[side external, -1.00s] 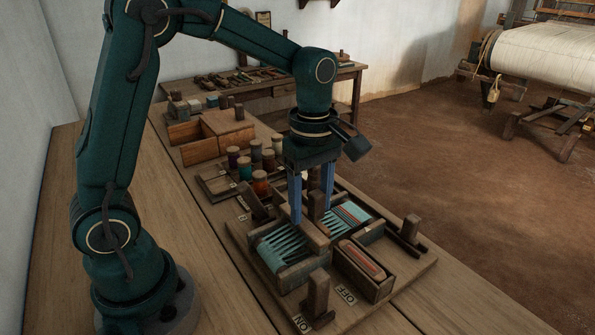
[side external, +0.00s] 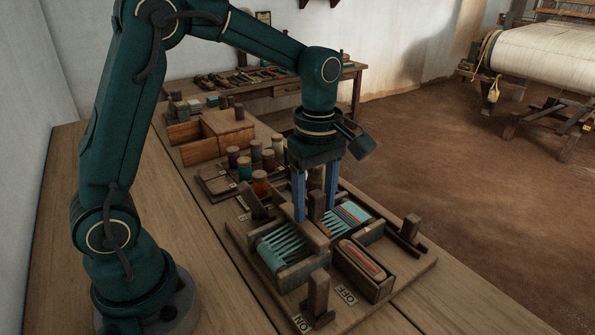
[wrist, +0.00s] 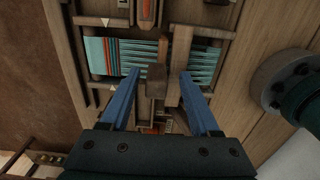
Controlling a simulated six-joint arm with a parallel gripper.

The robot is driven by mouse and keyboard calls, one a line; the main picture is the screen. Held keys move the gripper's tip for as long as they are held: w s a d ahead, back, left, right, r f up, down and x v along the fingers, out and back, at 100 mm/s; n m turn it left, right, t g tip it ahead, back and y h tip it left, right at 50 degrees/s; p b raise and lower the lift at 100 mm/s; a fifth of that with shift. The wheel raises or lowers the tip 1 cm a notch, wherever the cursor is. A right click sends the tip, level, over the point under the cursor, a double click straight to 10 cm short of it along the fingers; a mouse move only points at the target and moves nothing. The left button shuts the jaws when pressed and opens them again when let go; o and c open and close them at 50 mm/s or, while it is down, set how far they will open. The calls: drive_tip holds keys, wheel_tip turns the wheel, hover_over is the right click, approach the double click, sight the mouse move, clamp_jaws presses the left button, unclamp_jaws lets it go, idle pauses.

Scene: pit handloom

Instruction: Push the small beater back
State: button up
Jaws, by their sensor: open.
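The small loom shows teal warp threads (side external: 283,243), with a woven teal patch striped in red at its right end (side external: 350,214). The bar's lower parts are partly hidden by the fingers in the side view.
A shuttle box (side external: 364,270) lies in front of the loom. An upright lever (side external: 318,296) stands by the ON and OFF labels, and another wooden post (side external: 410,230) stands at right. Thread spools (side external: 261,183) and a wooden box (side external: 228,133) stand behind.

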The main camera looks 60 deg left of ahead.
drive_tip(key=shift+r, duration=3.25)
drive_tip(key=shift+r, duration=0.25)
drive_tip(key=s+d+m+t, duration=0.1)
drive_tip(key=s+m+t, duration=0.4)
drive_tip(key=s+m, duration=0.7)
drive_tip(key=f+m, duration=0.1)
drive_tip(key=m, duration=0.5)
drive_tip(key=shift+s+t, duration=0.3)
drive_tip(key=shift+s, duration=0.1)
